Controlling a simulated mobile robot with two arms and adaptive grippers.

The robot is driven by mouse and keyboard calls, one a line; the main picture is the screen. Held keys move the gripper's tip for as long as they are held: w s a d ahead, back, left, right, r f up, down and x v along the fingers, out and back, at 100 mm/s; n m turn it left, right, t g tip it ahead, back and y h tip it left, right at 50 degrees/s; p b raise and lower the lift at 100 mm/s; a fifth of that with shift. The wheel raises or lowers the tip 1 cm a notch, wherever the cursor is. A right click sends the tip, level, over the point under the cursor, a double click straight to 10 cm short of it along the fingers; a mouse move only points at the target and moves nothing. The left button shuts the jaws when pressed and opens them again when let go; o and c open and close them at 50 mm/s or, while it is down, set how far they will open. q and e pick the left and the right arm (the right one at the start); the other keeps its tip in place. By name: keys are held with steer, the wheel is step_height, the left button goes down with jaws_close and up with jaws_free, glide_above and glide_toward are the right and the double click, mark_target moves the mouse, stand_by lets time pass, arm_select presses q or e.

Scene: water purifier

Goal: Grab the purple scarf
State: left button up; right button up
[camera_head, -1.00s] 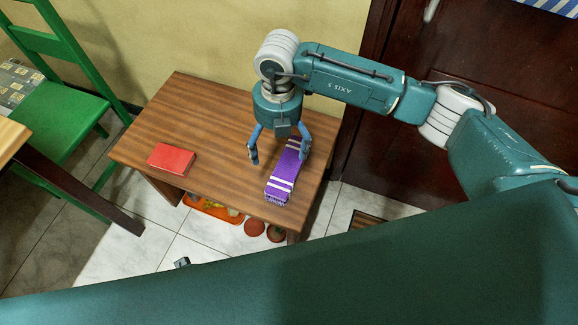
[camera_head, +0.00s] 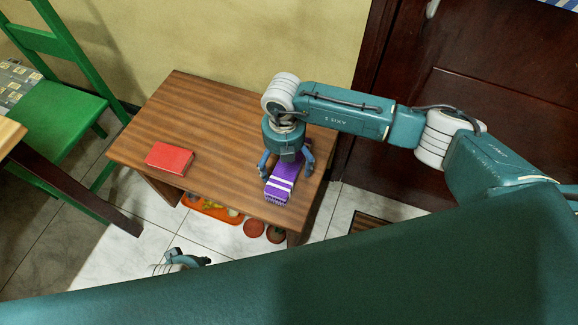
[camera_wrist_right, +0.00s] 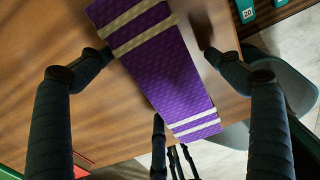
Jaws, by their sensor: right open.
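The purple scarf (camera_head: 279,188) with pale stripes lies folded in a long strip on the right part of the wooden table. My right gripper (camera_head: 286,173) is open above it, with one finger on each side of the strip. The gripper and arm hide the scarf's far part in the head view. In the right wrist view the scarf (camera_wrist_right: 165,75) runs between the two spread fingers, with no finger visibly closed on it. My left gripper (camera_head: 181,261) shows only partly at the bottom of the head view, low and away from the scarf; its opening is unclear.
A red book (camera_head: 169,158) lies on the left of the table (camera_head: 200,115). An orange tray (camera_head: 213,209) and round reddish items (camera_head: 254,228) are below it. A green chair (camera_head: 62,115) stands left, and a dark door (camera_head: 480,120) right.

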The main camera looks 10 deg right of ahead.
steer(key=c, duration=1.3)
steer(key=shift+r, duration=0.2)
